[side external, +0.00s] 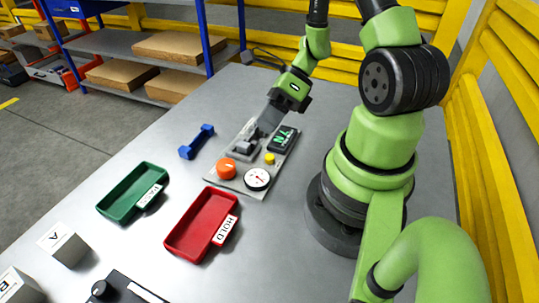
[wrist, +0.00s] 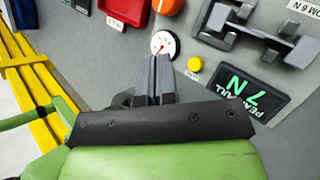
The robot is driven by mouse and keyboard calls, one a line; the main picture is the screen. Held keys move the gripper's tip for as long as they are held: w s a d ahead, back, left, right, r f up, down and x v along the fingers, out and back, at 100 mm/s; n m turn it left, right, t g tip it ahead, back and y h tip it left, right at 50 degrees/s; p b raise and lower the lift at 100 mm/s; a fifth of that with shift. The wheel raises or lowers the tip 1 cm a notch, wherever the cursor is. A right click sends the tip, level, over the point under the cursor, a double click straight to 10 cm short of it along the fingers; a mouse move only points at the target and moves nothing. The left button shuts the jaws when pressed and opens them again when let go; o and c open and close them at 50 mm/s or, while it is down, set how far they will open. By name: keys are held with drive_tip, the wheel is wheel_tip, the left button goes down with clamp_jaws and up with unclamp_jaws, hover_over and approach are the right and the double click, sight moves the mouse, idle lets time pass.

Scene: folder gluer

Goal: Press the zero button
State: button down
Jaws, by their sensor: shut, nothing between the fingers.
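A small yellow button (side external: 269,158) sits on the grey instrument plate (side external: 238,183), between the round dial gauge (side external: 257,179) and the dark display (side external: 284,139). In the wrist view the yellow button (wrist: 195,64) is just right of my fingertips, with clear space between. The display (wrist: 258,98) shows a green 7 N below the button in that view. The white dial (wrist: 163,43) with a red needle is just past my fingertips. My gripper (side external: 265,124) is shut and empty, tilted over the far end of the plate. It also fills the lower wrist view (wrist: 160,58).
An orange knob (side external: 226,168) and a grey clamp fixture (side external: 244,145) stand on the plate. Red (side external: 190,243) and green (side external: 115,205) trays and a blue dumbbell-shaped piece (side external: 197,141) lie left.

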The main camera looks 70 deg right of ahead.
sight(269, 155)
drive_tip(key=shift+f, duration=2.4)
drive_tip(key=shift+f, duration=0.1)
drive_tip(key=shift+f, duration=0.3)
drive_tip(key=shift+f, duration=0.45)
idle(0.7)
drive_tip(key=shift+r, duration=0.9)
drive_tip(key=shift+r, duration=2.5)
